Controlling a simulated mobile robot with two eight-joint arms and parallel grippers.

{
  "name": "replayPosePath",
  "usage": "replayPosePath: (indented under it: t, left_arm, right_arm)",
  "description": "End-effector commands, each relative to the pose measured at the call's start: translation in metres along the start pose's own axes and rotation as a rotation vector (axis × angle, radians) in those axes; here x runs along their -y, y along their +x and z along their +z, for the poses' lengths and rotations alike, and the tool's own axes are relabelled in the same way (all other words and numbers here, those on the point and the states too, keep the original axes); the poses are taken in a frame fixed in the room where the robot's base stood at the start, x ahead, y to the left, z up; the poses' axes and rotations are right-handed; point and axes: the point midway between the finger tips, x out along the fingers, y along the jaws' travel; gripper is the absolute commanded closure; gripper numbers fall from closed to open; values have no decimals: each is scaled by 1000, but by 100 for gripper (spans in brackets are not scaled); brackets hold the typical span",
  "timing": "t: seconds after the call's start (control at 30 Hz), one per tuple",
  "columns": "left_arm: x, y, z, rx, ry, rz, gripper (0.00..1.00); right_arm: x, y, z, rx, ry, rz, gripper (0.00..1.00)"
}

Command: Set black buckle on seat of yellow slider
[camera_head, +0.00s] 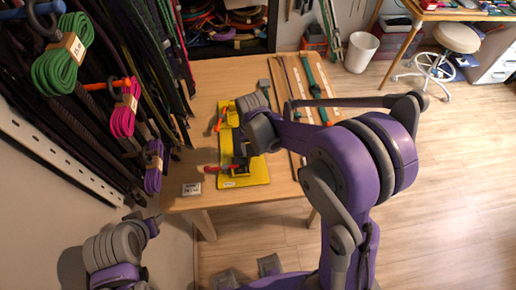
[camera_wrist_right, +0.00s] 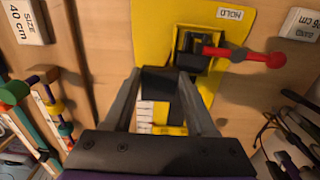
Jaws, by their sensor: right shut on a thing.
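My right gripper (camera_head: 252,102) is over the yellow fixture (camera_head: 258,172) on the wooden table. In the right wrist view its two fingers (camera_wrist_right: 160,88) are shut on a small dark block, which looks like the black buckle (camera_wrist_right: 158,80). The buckle is held over the yellow fixture, near a black clamp (camera_wrist_right: 193,45) with a red lever (camera_wrist_right: 255,56). A yellow part with a white scale (camera_wrist_right: 146,116) shows between the fingers; I cannot tell if it is the slider. The seat is not clearly visible. My left gripper (camera_head: 150,222) is at the lower left, away from the fixture; its jaws are unclear.
Hanks of green (camera_head: 62,65), pink (camera_head: 124,108) and purple cord (camera_head: 153,166) hang at the left. A small white label block (camera_head: 191,189) sits at the table's near left corner. Boards with green and orange parts (camera_head: 312,85) lie right of the fixture.

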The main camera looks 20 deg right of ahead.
Motion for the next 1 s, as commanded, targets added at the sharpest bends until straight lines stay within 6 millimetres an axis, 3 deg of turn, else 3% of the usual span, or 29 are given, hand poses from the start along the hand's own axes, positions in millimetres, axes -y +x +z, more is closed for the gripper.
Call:
replayPosePath:
  t: [0.7, 1.0]
  left_arm:
    - [0, 4, 4, 3, 0, 0, 50]
    - [0, 4, 4, 3, 0, 0, 50]
  right_arm:
    - [43, 0, 0, 0, -2, 0, 95]
    - [48, 0, 0, 0, 0, 0, 95]
